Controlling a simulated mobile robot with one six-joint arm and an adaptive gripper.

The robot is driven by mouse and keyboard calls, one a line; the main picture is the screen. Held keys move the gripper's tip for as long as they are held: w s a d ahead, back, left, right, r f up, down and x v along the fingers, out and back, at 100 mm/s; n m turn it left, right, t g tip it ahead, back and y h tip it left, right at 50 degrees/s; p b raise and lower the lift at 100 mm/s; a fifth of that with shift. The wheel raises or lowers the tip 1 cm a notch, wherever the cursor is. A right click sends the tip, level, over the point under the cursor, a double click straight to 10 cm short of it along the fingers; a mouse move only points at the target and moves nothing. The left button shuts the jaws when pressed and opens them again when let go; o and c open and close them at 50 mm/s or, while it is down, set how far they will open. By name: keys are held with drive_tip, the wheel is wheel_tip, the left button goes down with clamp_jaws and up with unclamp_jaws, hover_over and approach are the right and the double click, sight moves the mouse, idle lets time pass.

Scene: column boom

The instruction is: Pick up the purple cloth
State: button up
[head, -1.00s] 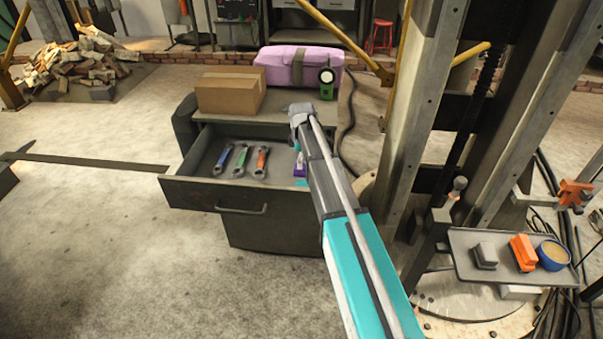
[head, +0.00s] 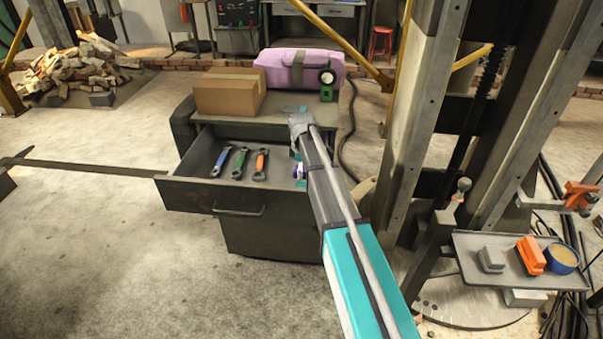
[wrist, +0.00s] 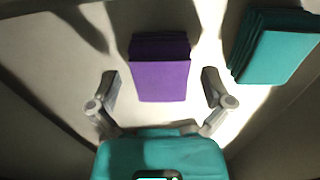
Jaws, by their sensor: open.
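The purple cloth (wrist: 160,78) lies folded in a flat stack, in the upper middle of the wrist view. In the head view only a small purple edge (head: 298,171) shows in the open drawer, beside my arm, which hides the rest. My gripper (wrist: 160,85) is open and empty in the wrist view. One finger is on each side of the cloth's near part, with gaps between fingers and cloth. A folded teal cloth (wrist: 272,48) lies to the right of the purple one. In the head view my gripper's fingers are hidden behind the arm's end.
The drawer (head: 177,190) is pulled out and holds several wrenches (head: 239,163) at left. A cardboard box (head: 229,91), a pink case (head: 272,66) and a green device (head: 327,84) stand behind it.

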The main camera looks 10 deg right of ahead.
drive_tip(key=c, duration=1.1)
drive_tip(key=shift+c, duration=0.2)
drive_tip(key=shift+r, duration=0.2)
wheel_tip(320, 180, up, 2)
drive_tip(key=p, duration=0.2)
drive_tip(key=shift+r+p, duration=0.15)
drive_tip(key=shift+p, duration=0.25)
drive_tip(key=s+d+r+p, duration=0.2)
drive_tip(key=s+r+p, duration=0.8)
drive_tip(key=s, duration=0.4)
drive_tip(key=shift+r, duration=0.15)
